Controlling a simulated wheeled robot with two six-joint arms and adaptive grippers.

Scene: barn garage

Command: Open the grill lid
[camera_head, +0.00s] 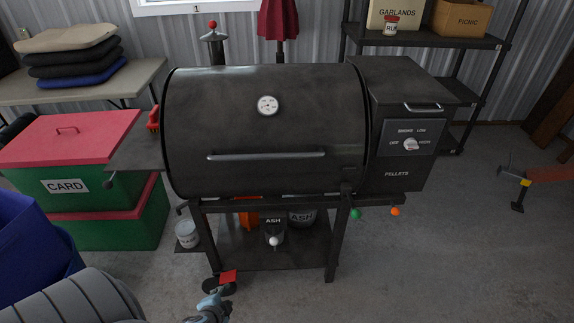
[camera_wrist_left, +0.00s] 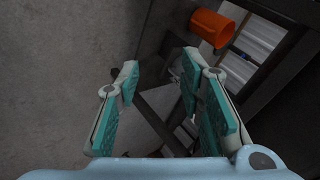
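The black grill lid (camera_head: 230,130) is shut over the barrel of the pellet grill. A long grey bar handle (camera_head: 266,156) runs across its lower front, and a round dial sits above it. My left gripper (camera_head: 212,300) shows at the bottom edge of the head view, low in front of the grill and well below the handle, touching neither handle nor lid. In the left wrist view the two teal-padded fingers (camera_wrist_left: 160,92) are spread apart with nothing between them. My right gripper is not in view.
A pellet hopper (camera_head: 410,130) adjoins the lid's right side, and a side shelf (camera_head: 148,155) its left. Below are an ash bucket (camera_head: 274,232) and an orange bucket (camera_wrist_left: 212,27). Red-lidded green boxes (camera_head: 75,135) stand left. Floor at right is mostly clear.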

